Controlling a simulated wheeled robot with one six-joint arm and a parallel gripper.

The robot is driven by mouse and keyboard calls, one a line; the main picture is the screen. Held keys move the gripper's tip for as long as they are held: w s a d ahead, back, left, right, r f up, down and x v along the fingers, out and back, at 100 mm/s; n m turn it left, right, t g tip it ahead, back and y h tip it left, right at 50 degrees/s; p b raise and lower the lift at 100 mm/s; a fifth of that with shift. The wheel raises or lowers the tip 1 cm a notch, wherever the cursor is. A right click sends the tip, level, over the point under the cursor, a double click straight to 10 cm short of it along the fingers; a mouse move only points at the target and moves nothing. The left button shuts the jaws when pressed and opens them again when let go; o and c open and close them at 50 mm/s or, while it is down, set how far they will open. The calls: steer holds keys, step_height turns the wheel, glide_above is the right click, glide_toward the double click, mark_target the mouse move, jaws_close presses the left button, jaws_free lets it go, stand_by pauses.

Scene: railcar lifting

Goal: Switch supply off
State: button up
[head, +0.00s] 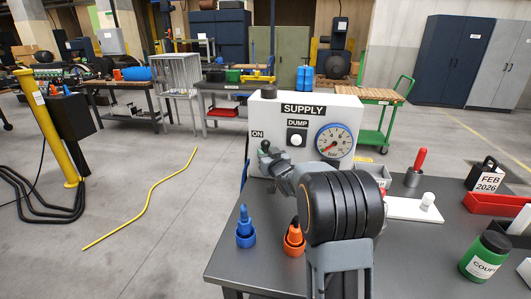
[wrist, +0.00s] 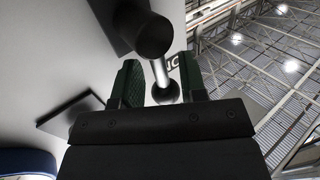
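The white supply box (head: 285,112) stands on the grey table, with a "SUPPLY" label, a DUMP button (head: 297,138) and a round gauge (head: 334,141). Its lever (head: 265,147) has a black end and sits just below the "ON" label at the box's left side. In the wrist view the lever shows as a dark hub (wrist: 153,36), a metal rod (wrist: 161,72) and a black ball knob (wrist: 166,93). My gripper (head: 271,160) is at the lever. Its green-padded fingers (wrist: 160,85) are apart, one on each side of the knob; contact is not clear.
A blue bottle (head: 245,228) and an orange bottle (head: 294,238) stand at the table's front left. A red-handled tool (head: 420,160), a calendar block (head: 487,176), a red tray (head: 495,203) and a green jar (head: 484,257) are to the right.

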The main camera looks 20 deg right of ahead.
steer(key=shift+w, duration=0.6)
jaws_close()
